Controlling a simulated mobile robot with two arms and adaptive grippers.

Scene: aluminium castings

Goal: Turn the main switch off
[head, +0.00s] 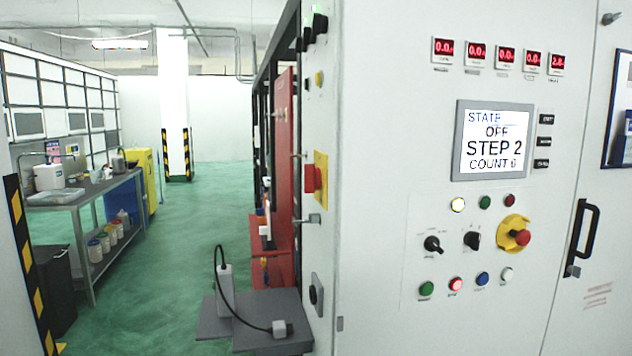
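A grey control cabinet (390,120) fills the right half of the head view. On its narrow left side is a red switch handle (312,179) on a yellow plate, seen at a steep angle, so its exact position is hard to tell. On the front is a red mushroom button (522,237) on a yellow base. Two black rotary knobs (432,244) sit left of it. The display (493,141) reads STATE OFF, STEP 2, COUNT and a digit that looks like 0 or 6. Neither of my grippers is in view.
A grey ledge (265,308) with a white corded device (224,290) juts out by the cabinet's lower left. A black door handle (583,236) sticks out at right. A workbench (110,190) stands at left. The green floor (165,240) between is clear.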

